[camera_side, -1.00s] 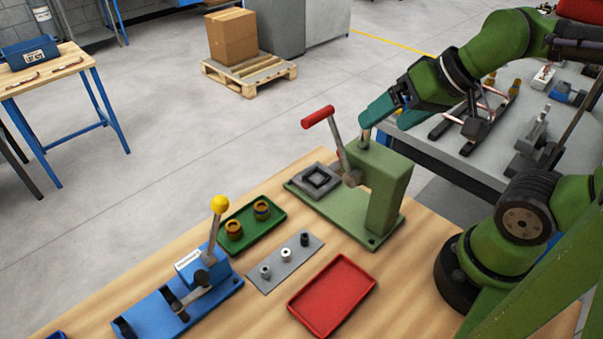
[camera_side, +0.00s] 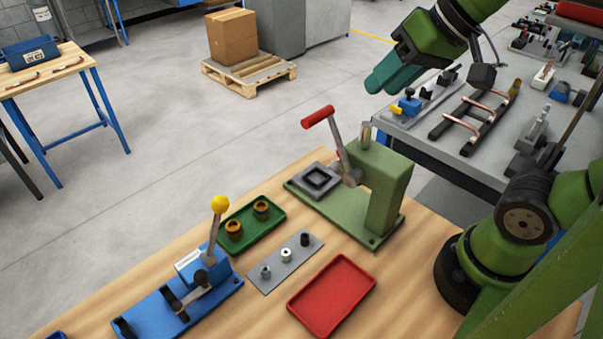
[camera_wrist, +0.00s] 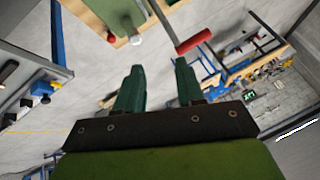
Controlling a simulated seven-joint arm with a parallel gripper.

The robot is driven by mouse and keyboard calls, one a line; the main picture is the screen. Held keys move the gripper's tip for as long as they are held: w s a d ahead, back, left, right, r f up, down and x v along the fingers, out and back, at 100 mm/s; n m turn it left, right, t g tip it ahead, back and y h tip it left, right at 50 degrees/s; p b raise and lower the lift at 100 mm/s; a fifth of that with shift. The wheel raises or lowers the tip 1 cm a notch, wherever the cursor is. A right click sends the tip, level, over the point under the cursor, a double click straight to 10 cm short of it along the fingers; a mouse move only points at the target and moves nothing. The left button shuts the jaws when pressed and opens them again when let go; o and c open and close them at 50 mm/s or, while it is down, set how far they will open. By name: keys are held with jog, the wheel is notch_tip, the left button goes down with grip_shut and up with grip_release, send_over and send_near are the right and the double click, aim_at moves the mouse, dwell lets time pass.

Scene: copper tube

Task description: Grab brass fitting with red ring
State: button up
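Two short brass fittings sit upright in a green tray on the wooden bench. The nearer left fitting (camera_side: 234,230) seems to have a reddish band; the farther right fitting (camera_side: 262,210) seems to have a bluish band, but both bands are very small here. The green tray (camera_side: 250,233) lies between the blue clamp device and the green press. My gripper (camera_side: 378,82) is high above and behind the press, well away from the tray. In the wrist view its two teal fingers (camera_wrist: 159,75) are apart with nothing between them. No fitting can be made out in the wrist view.
The green press (camera_side: 385,195) has a raised lever with a red handle (camera_side: 318,117), also large in the wrist view (camera_wrist: 193,41). The blue clamp device (camera_side: 180,300) has an upright yellow-knobbed lever beside the tray. A grey pin plate (camera_side: 268,285) and empty red tray (camera_side: 332,295) lie nearer.

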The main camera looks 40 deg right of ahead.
jog(key=w+a+r+n+g, duration=0.2)
jog(key=w+a+r, duration=0.1)
jog(key=w, duration=0.2)
jog(key=n+g+h, duration=0.2)
jog(key=n+g, duration=0.2)
jog(key=n, duration=0.2)
send_over(231, 227)
notch_tip(231, 227, down, 4)
jog(key=f, duration=2.3)
jog(key=shift+s+d, duration=0.15)
jog(key=shift+s, duration=0.15)
jog(key=shift+w+f, duration=0.15)
jog(key=shift+f, duration=1.2)
jog(key=shift+w+f, duration=0.1)
jog(key=shift+f, duration=1.25)
grip_shut()
